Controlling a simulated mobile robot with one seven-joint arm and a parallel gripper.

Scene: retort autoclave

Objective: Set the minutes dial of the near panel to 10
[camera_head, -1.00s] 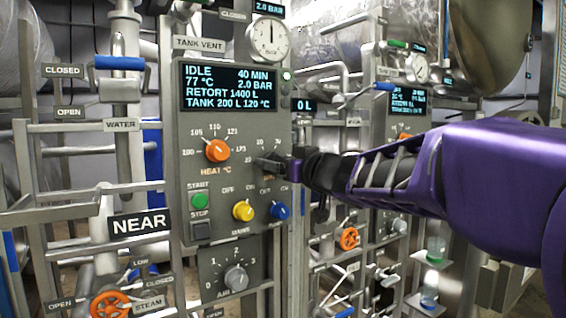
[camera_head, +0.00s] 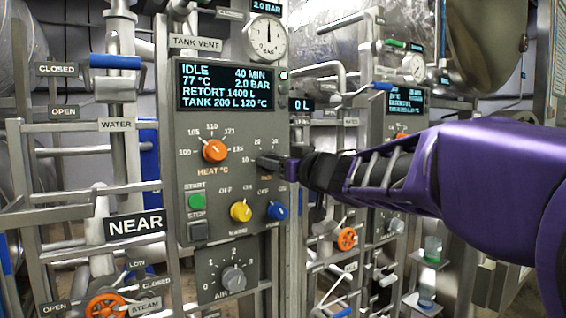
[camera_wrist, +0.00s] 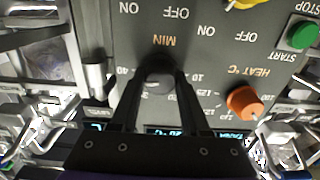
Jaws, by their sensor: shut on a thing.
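The near panel (camera_head: 184,160) stands left of centre, above and right of the NEAR sign (camera_head: 135,225). Its display (camera_head: 226,88) reads IDLE, 40 MIN, 77 °C, 2.0 BAR. The minutes dial is the dark grey knob (camera_wrist: 157,70) marked MIN, upside down in the wrist view. My gripper (camera_head: 276,164) reaches in from the right and is shut on this knob. In the wrist view, both fingers (camera_wrist: 156,82) close around its sides. The knob's pointer and part of its scale are hidden; marks near 10 and 40 show.
The orange heat dial (camera_head: 215,150) is left of my gripper. The green start button (camera_head: 196,202), yellow switch (camera_head: 240,211) and blue switch (camera_head: 277,211) lie below. The grey air dial (camera_head: 233,279) is lower. Pipes and rails flank the panel; another panel (camera_head: 405,102) stands behind my arm.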

